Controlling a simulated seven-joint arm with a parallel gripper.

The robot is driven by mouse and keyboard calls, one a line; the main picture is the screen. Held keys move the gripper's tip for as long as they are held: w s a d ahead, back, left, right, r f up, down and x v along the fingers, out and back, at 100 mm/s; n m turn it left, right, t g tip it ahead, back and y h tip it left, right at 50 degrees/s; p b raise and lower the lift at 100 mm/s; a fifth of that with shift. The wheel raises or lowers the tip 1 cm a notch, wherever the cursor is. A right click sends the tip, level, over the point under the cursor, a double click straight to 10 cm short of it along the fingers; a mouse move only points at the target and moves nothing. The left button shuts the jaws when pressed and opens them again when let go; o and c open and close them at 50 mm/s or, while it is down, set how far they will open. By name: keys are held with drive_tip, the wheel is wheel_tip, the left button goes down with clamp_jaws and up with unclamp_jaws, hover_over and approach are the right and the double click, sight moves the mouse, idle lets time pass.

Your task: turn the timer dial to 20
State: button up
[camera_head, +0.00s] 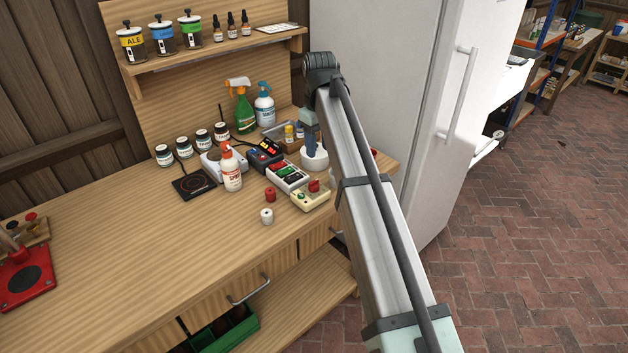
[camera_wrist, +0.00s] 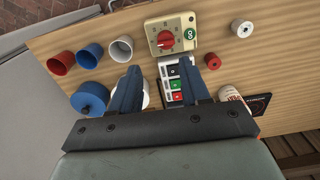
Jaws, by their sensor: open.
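The timer is a cream box (camera_wrist: 158,52) with a red dial (camera_wrist: 165,40) and a green round mark beside it, near the bench edge. In the head view the timer (camera_head: 309,200) sits at the bench's front right, its red dial (camera_head: 314,186) on top. My gripper (camera_wrist: 160,67) is open, with its two blue fingers pointing toward the timer and nothing between the tips. The dial appears beyond the fingertips, apart from them. In the head view my arm hides most of the gripper; a blue finger (camera_head: 311,146) shows. The dial's numbers are too small to read.
A panel with coloured buttons (camera_head: 286,176) stands right behind the timer. Small red (camera_head: 270,194) and white (camera_head: 267,215) pieces lie to its left, near a spray bottle (camera_head: 231,170). Blue (camera_wrist: 91,54), red (camera_wrist: 61,62) and white (camera_wrist: 121,48) cups stand nearby. The bench's left middle is clear.

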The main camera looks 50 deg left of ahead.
sight(314, 181)
drive_tip(key=f, duration=0.8)
drive_tip(key=s+f, duration=0.1)
drive_tip(key=f, duration=0.3)
drive_tip(key=shift+a+f, duration=0.15)
drive_tip(key=shift+a, duration=0.25)
drive_tip(key=shift+c, duration=0.4)
drive_tip(key=c, duration=0.7)
